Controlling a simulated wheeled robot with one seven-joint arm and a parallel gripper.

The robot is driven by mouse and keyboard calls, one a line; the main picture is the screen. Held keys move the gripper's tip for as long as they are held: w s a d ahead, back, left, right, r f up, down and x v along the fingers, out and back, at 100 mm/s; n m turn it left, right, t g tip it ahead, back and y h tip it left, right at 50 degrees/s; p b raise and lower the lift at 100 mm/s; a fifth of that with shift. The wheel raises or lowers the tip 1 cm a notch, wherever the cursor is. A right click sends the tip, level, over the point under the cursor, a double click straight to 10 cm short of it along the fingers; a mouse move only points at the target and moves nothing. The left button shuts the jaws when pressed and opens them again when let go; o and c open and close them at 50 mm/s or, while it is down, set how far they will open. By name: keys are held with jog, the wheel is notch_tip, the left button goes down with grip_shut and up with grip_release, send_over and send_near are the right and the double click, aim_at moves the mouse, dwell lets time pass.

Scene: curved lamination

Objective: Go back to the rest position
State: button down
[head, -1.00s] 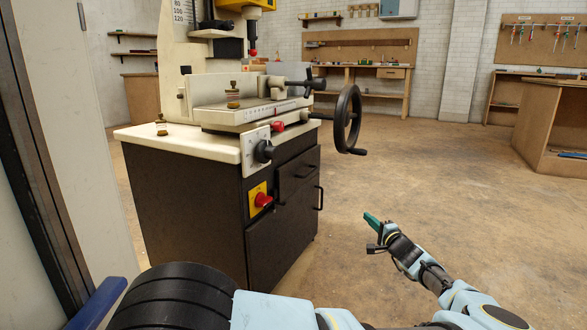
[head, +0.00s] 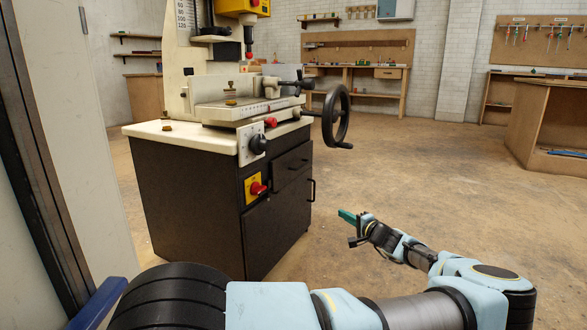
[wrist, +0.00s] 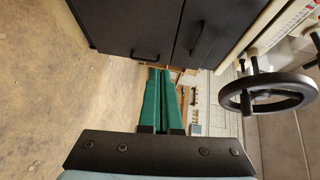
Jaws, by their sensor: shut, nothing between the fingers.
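My gripper (head: 346,216) is in the lower right of the head view, at the end of my light-blue arm. Its green fingers point left and slightly up, over the bare floor to the right of the machine cabinet. In the wrist view the two green fingers (wrist: 160,100) lie side by side, closed together with nothing between them. The gripper appears apart from the cabinet.
A drilling machine (head: 240,110) with a black handwheel (head: 336,117) stands on a dark cabinet (head: 190,195) with a red switch (head: 257,188). A wooden bench (head: 545,130) is at the right. A workbench (head: 385,73) is at the back. The floor (head: 410,180) between is clear.

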jog(key=s+a+n+g+y+p, duration=0.1)
jog(key=s+a+n+g, duration=0.3)
jog(key=a, duration=0.7)
jog(key=s+a+n+g+y+p, duration=0.1)
jog(key=s+a+n+g, duration=0.3)
jog(key=a, duration=0.7)
jog(key=s+a+r+n+g+h+p, duration=0.1)
jog(key=s+a+r+g+h, duration=0.15)
jog(key=s, duration=0.25)
jog(key=s+a+r+n+g+h, duration=0.1)
jog(key=s+a+r+g+h, duration=0.15)
jog(key=s, duration=0.35)
jog(key=s+d+r+h+p, duration=0.3)
jog(key=s+r+h+p, duration=0.15)
jog(key=s+r, duration=1.1)
notch_tip(320, 180, up, 37)
jog(key=p, duration=3.6)
jog(key=shift+w+r+h, duration=0.15)
jog(key=shift+h, duration=0.3)
